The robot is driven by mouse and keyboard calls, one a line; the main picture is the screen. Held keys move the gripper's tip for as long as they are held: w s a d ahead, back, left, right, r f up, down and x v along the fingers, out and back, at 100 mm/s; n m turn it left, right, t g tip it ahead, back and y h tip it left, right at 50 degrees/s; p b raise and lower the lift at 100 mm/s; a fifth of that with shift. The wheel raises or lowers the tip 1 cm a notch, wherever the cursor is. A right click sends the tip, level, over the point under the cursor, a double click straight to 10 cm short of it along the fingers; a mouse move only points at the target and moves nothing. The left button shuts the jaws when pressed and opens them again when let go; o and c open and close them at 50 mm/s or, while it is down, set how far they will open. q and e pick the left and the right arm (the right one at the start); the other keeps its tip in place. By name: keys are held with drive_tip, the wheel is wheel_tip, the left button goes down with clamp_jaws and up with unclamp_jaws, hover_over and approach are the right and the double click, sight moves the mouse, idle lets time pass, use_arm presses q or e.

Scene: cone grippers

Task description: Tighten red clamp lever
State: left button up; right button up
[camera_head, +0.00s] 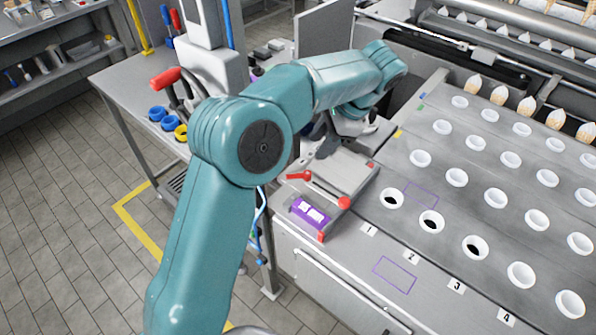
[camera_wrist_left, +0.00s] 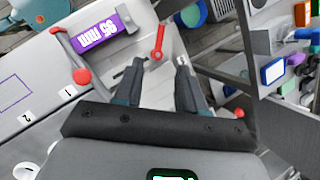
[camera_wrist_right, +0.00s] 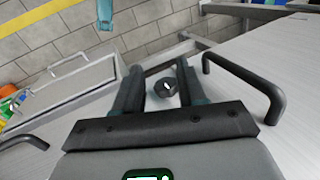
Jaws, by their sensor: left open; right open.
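The red clamp lever (camera_head: 300,176) lies on a grey fixture plate beside a purple block (camera_head: 310,212). In the left wrist view the lever (camera_wrist_left: 158,42) shows just beyond the gap between my open left fingertips (camera_wrist_left: 160,62); I see no contact. In the head view my left gripper (camera_head: 328,138) hangs over the plate's far end, partly hidden by my arm. A second lever with a red ball (camera_wrist_left: 82,76) stands beside the purple block. My right gripper (camera_wrist_right: 160,78) is open, facing cabinet fronts with a dark round knob (camera_wrist_right: 166,87) beyond its fingers.
A machine bed (camera_head: 400,185) with rows of white ring holders and numbered labels lies to the right. A side table (camera_head: 125,85) with blue and yellow rings stands at left. A dark bar handle (camera_wrist_right: 245,82) sits right of my right gripper.

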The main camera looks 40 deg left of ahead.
sight(296, 175)
use_arm(q)
drive_tip(key=x, duration=1.2)
drive_tip(key=shift+w+d, duration=0.1)
drive_tip(key=shift+f, duration=0.2)
clamp_jaws()
